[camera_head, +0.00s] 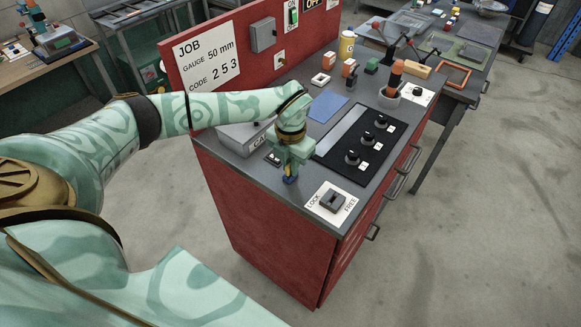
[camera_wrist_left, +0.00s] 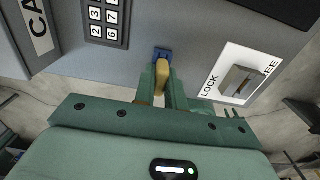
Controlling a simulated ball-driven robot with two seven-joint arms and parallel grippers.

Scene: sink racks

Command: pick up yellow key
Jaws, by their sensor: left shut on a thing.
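My left gripper (camera_head: 291,174) points down over the near left part of the grey counter top (camera_head: 237,160). In the left wrist view its green fingers (camera_wrist_left: 166,82) are shut on the yellow key (camera_wrist_left: 160,78), a small yellow-brown piece between them. A small blue piece (camera_wrist_left: 162,54) shows just beyond the fingertips; it also shows under the gripper in the head view (camera_head: 291,180). I cannot tell whether the key touches it. In the head view the gripper mostly hides the key. My right gripper is not in view.
A LOCK/FREE switch plate (camera_head: 318,197) is close to the right of the gripper. A keypad (camera_wrist_left: 107,17) and a grey box (camera_head: 232,137) are to its left. A black knob panel (camera_head: 340,147) lies behind. A red sign board (camera_head: 190,58) rises at the back.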

